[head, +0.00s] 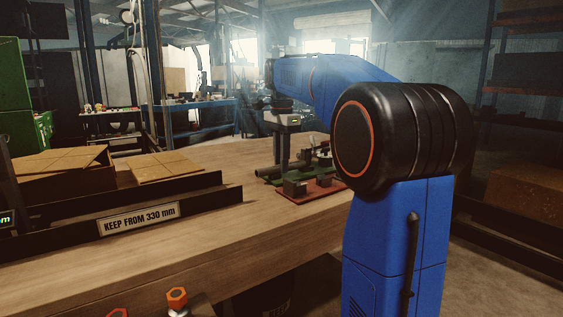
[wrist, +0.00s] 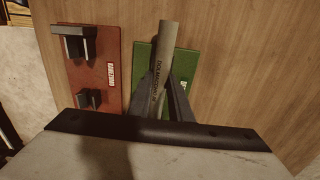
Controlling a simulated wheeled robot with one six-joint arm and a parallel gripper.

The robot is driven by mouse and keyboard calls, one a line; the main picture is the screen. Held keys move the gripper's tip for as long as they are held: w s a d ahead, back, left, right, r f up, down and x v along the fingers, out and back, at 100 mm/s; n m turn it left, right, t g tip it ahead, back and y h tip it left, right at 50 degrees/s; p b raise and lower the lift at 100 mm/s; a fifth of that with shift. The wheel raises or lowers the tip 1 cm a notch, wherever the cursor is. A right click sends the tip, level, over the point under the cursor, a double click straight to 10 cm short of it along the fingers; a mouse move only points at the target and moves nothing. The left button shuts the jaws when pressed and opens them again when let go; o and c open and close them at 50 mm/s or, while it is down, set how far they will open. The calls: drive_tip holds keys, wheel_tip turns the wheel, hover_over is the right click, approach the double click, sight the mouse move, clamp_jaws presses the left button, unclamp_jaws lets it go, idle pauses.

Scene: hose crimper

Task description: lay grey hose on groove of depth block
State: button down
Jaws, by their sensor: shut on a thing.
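My gripper (wrist: 168,88) is shut on the grey hose (wrist: 163,55), which has dark print along its side. The hose sticks out past the fingertips, over a green plate (wrist: 144,58) on the wooden bench. The green plate has a partly hidden label at its right edge; it may belong to the depth block, whose groove I cannot make out. In the head view my gripper (head: 283,148) is above the green plate (head: 263,180). I cannot tell whether the hose touches anything below.
A red plate (wrist: 117,88) with two dark upright blocks lies left of the green plate in the wrist view; it is nearer in the head view (head: 322,192). A dark rack with a "KEEP FROM 330 mm" sign (head: 139,219) stands on the bench (head: 240,245). Bare wood lies between.

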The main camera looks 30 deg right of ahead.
drive_tip(key=shift+f, duration=0.5)
drive_tip(key=c, duration=1.6)
unclamp_jaws()
drive_tip(key=shift+o, duration=0.3)
drive_tip(key=shift+r, duration=4.2)
